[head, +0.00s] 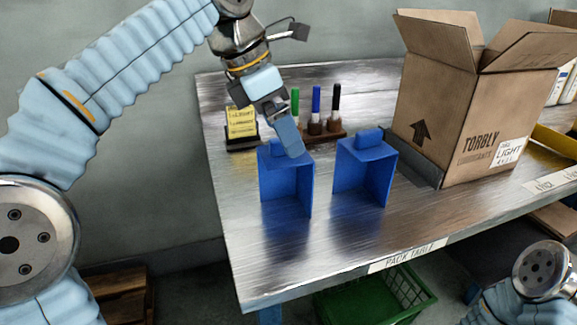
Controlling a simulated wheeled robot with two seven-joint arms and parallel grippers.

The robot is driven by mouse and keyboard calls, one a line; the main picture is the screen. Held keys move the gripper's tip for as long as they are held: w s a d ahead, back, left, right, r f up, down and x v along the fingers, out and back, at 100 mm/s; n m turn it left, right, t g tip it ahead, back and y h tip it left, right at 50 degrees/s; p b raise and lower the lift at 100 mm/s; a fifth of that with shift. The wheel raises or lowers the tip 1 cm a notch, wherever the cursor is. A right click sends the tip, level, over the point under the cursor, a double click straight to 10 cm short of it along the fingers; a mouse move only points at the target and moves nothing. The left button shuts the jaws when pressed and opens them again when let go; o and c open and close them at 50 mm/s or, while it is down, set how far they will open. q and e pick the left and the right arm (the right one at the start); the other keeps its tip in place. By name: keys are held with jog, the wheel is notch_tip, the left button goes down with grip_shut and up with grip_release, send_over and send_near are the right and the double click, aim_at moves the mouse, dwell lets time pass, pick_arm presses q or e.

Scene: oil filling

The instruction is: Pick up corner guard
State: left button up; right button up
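Two blue corner guards stand on the metal table (330,245). The left guard (285,190) is near the table's left end, and the right guard (362,175) is a short way to its right. Each has a raised tab on top. My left gripper (292,148) reaches down from above, with its fingers at the top of the left guard, overlapping it in view. I cannot tell whether the fingers are closed on its tab. My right arm shows only at the lower right corner, and its gripper is out of view.
Green, blue and black markers stand in a wooden holder (337,134) behind the guards. A yellow note block (241,122) is left of it. An open cardboard box (450,115) stands at right. A green crate (375,300) is below the table. The table front is clear.

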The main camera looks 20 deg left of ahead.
pick_arm(q)
jog(key=x, duration=0.5)
jog(key=shift+c, duration=0.5)
jog(key=shift+r, duration=0.1)
jog(key=c, duration=0.8)
jog(key=shift+r, duration=0.1)
